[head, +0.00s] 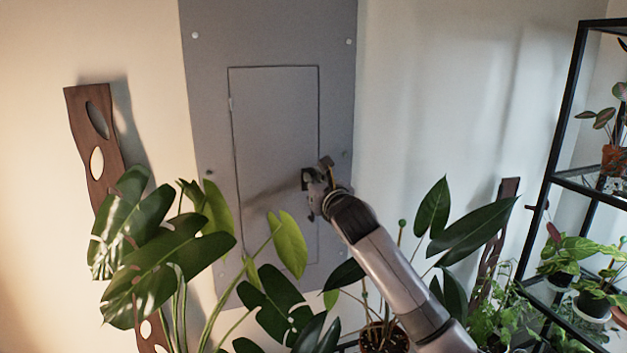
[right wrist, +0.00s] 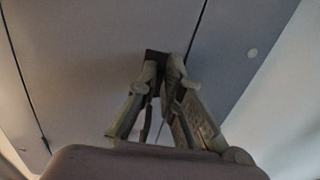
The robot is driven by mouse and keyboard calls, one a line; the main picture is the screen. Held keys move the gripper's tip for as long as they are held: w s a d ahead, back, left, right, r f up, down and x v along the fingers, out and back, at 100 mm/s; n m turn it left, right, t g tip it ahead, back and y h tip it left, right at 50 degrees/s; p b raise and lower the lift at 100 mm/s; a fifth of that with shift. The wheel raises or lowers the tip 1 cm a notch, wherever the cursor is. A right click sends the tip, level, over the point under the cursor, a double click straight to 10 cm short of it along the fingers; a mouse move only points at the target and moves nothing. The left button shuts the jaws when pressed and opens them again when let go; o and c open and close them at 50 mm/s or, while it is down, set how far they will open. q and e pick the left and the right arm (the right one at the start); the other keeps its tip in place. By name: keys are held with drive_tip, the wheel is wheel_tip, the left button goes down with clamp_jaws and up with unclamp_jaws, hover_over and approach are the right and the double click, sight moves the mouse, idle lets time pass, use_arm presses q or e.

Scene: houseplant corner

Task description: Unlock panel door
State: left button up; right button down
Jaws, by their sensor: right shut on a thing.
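The grey panel door (head: 272,120) is set flush in a tall grey wall panel (head: 210,60) and looks closed. The door also fills the middle of the right wrist view (right wrist: 90,60). A small dark latch (head: 306,178) sits near the door's right edge, and it shows as a dark block in the right wrist view (right wrist: 155,56). My right gripper (head: 319,180) is at the latch. In the right wrist view its fingers (right wrist: 163,68) come together on the latch. The fingers partly hide the latch, so its exact turn cannot be told. My left gripper is not in view.
Another potted plant (head: 465,232) is close to my right arm. A black shelf (head: 568,110) with plants stands at right.

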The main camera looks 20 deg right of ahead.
drive_tip(key=shift+m, duration=0.4)
drive_tip(key=m+p, duration=0.1)
drive_tip(key=m, duration=0.4)
drive_tip(key=d+f+m+p, duration=0.1)
drive_tip(key=m, duration=0.5)
drive_tip(key=m+p, duration=0.1)
drive_tip(key=m, duration=0.5)
drive_tip(key=shift+d+f+p, duration=0.15)
drive_tip(key=shift+f+p, duration=0.05)
drive_tip(key=shift+p, duration=0.15)
idle(0.3)
drive_tip(key=c, duration=1.7)
unclamp_jaws()
